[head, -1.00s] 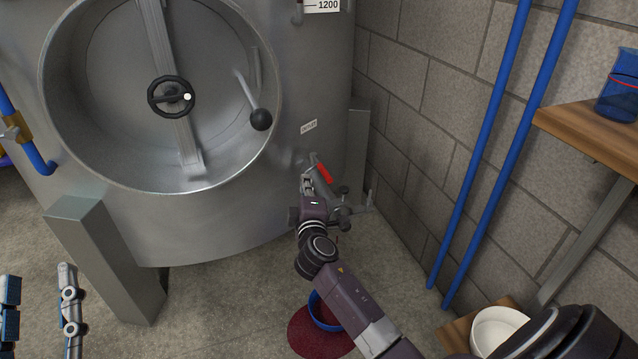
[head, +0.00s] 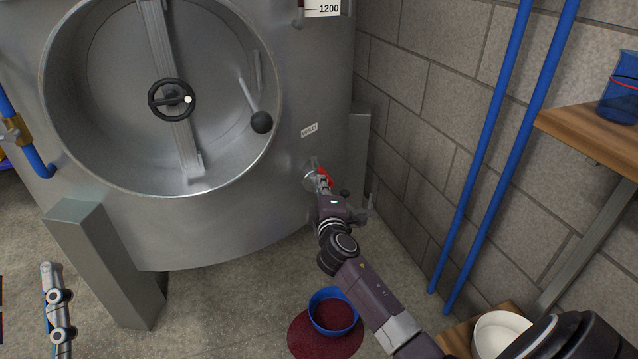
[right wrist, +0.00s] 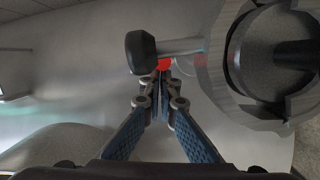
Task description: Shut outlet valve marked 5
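The outlet valve (head: 311,178) sits low on the right of the steel tank, under a small tag (head: 309,130) that seems to read OUTLET; I see no 5. Its red lever (head: 326,174) is partly hidden by my right gripper (head: 323,184). In the right wrist view the fingers (right wrist: 163,76) are nearly together, their tips at the red lever (right wrist: 165,64). I cannot tell whether the lever is between them. A dark knob on a grey stem (right wrist: 141,53) is close beside the tips. My left gripper (head: 28,300) is open and empty at the lower left.
A blue bowl (head: 333,294) with dark red liquid stands in a red puddle (head: 303,342) under my right arm. A block wall (head: 415,150) and blue pipes (head: 490,160) are on the right. A tank leg (head: 110,265) stands left. A wooden shelf (head: 590,135) holds a blue beaker (head: 620,95).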

